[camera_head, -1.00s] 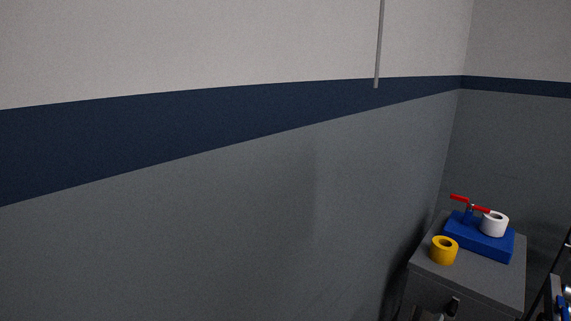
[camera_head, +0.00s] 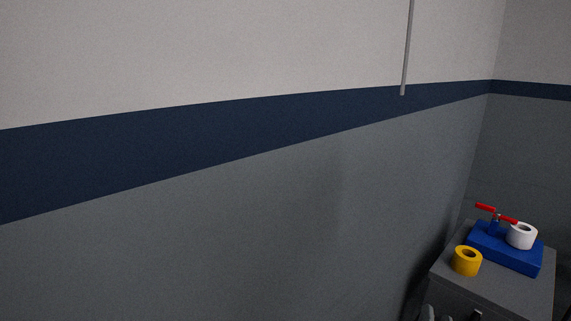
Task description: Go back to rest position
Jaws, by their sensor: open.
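My gripper does not show clearly in the head view. Two small grey rounded shapes (camera_head: 428,313) are cut off by the bottom edge, in front of the cabinet, and I cannot tell what they are. A dark grey cabinet (camera_head: 493,289) stands at the lower right. On its top are a yellow tape roll (camera_head: 466,262) at the front left and a blue block (camera_head: 510,256) behind it. A white roll (camera_head: 521,237) and a red-handled valve (camera_head: 486,208) sit on the blue block.
A wall (camera_head: 250,235) with a dark blue stripe (camera_head: 200,140) fills most of the view and meets another wall at the right. A thin grey rod (camera_head: 407,55) hangs down at the top. The cabinet stands close to the wall.

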